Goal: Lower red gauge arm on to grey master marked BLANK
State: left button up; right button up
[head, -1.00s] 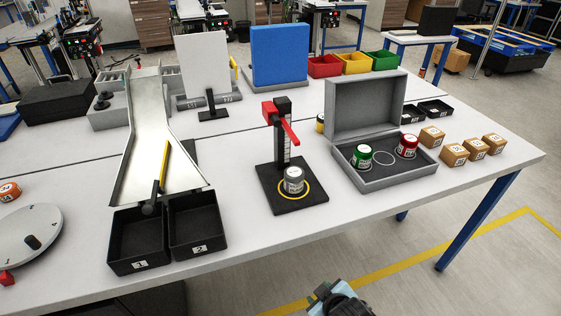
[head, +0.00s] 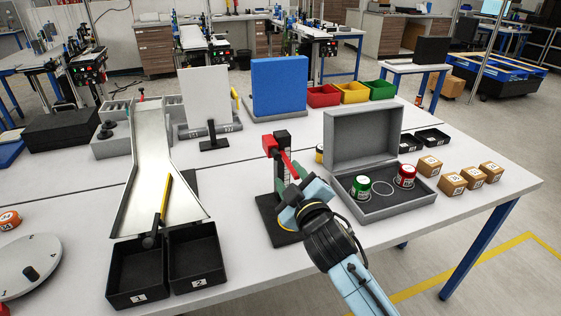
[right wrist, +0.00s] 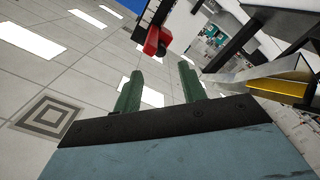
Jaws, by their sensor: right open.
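The gauge stand (head: 282,145) has a black post on a black base, with a red gauge arm (head: 289,164) sloping down toward the front right. The red arm's end also shows in the right wrist view (right wrist: 152,42), above and between my finger tips. My right gripper (head: 287,182) is open and empty, close to the red arm on its near side; contact cannot be told. Its green fingers (right wrist: 160,85) stand apart in the right wrist view. The grey master on the base is hidden behind my right gripper. My left gripper is not in view.
Left are a metal chute (head: 153,165) and black bins marked 1 (head: 138,297) and 2 (head: 198,281).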

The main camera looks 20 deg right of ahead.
aim_at(278, 157)
jog(key=w, duration=0.6)
jog(key=shift+w+a, duration=0.1)
jog(key=shift+w, duration=0.3)
jog(key=shift+c, duration=0.2)
grip_shut()
